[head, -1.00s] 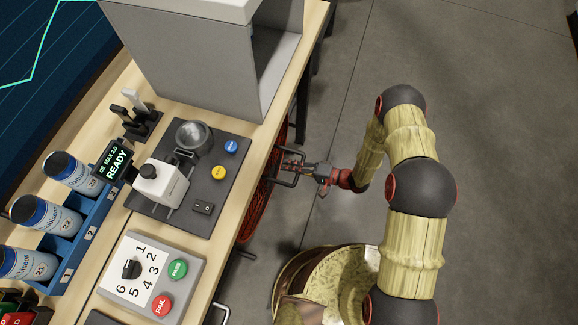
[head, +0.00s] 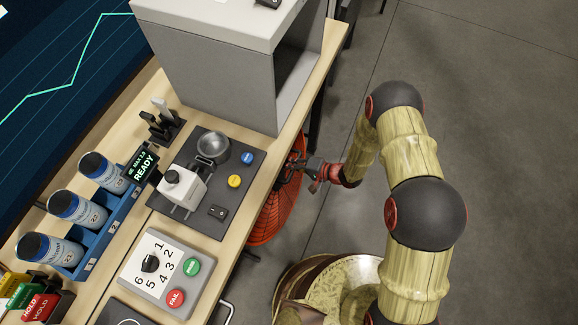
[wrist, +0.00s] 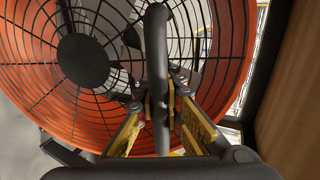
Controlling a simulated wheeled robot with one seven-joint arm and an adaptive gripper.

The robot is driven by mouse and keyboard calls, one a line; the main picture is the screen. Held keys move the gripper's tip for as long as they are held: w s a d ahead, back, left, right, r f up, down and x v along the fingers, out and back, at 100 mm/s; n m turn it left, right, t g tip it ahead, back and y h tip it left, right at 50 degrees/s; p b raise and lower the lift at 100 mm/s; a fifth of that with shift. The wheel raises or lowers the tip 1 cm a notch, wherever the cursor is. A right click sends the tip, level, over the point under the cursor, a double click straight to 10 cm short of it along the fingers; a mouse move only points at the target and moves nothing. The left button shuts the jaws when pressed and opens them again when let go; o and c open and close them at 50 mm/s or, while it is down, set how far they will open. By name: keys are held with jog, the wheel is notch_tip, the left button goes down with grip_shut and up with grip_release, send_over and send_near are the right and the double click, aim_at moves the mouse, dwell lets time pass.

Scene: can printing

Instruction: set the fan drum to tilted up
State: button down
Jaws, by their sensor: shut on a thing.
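The fan drum (head: 268,222) is a red-orange drum with a black wire grille, partly hidden under the bench edge in the head view. In the wrist view its orange rim (wrist: 238,40) and grille fill most of the picture, with a dark round hub at the left. My gripper (head: 292,170) is at the drum beside the bench. In the wrist view my gripper (wrist: 160,110) is shut on the drum's black handle bar (wrist: 157,60), with a yellow-padded finger on each side. The drum's tilt angle is hard to judge.
The wooden bench (head: 235,260) runs along the left, with a grey box housing (head: 215,60), a dark control panel (head: 235,215) and a selector box (head: 165,275). A blue can rack (head: 105,235) stands further left. The grey floor (head: 480,100) on the right is clear.

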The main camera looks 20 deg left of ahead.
jog(key=c, duration=2)
grip_release()
jog(key=shift+o, duration=0.2)
jog(key=w+v, duration=0.1)
jog(key=v, duration=1)
jog(key=shift+s+d+r, duration=0.25)
jog(key=shift+s+d, duration=0.15)
jog(key=shift+s, duration=0.05)
